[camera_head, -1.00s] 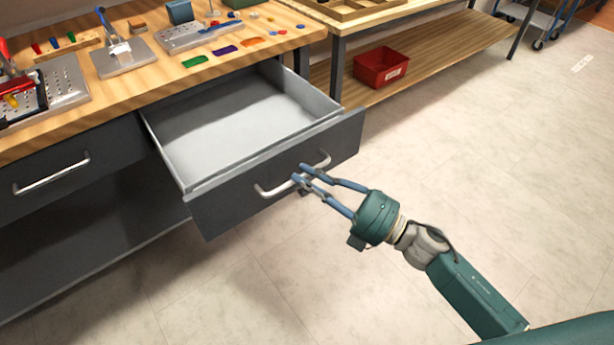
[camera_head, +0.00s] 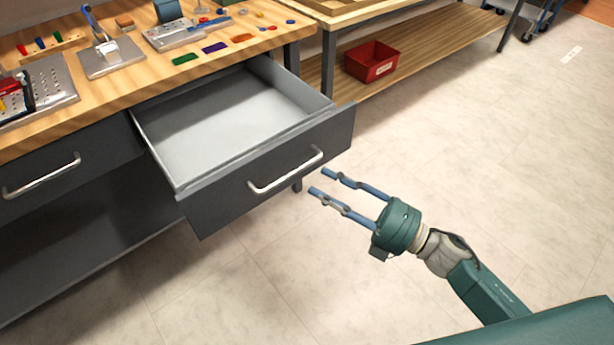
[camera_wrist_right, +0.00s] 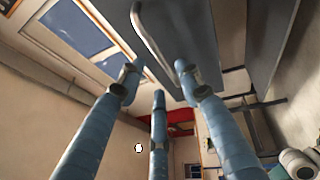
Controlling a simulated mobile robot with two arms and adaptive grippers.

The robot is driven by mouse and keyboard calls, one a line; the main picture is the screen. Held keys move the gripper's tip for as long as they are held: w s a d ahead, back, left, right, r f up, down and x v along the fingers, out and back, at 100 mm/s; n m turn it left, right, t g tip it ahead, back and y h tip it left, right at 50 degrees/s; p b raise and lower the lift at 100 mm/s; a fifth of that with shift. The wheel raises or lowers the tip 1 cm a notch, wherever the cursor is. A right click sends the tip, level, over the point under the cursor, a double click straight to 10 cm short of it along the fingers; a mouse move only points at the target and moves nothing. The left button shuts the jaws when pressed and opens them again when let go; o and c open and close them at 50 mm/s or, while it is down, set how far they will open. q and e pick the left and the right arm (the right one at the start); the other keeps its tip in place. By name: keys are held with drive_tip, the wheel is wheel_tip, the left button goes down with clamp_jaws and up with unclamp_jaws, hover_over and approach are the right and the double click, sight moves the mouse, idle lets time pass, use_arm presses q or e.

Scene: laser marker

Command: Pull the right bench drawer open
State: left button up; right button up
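The right bench drawer (camera_head: 270,165) is pulled out from under the workbench, and its grey inside (camera_head: 220,122) is empty. Its silver bar handle (camera_head: 286,171) is on the dark front and also shows at the top of the right wrist view (camera_wrist_right: 150,38). My right gripper (camera_head: 318,181) is open and empty, just in front of and to the right of the handle, apart from it. In the right wrist view its blue fingers (camera_wrist_right: 156,80) are spread with nothing between them. My left gripper is not in view.
The left drawer with its handle (camera_head: 42,176) is shut. The wooden bench top (camera_head: 130,82) carries fixtures, tools and coloured pieces. A red bin (camera_head: 371,62) stands on the lower shelf of another table. The pale floor (camera_head: 470,130) at the right is clear.

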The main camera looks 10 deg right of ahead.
drive_tip(key=v, duration=0.6)
idle(0.3)
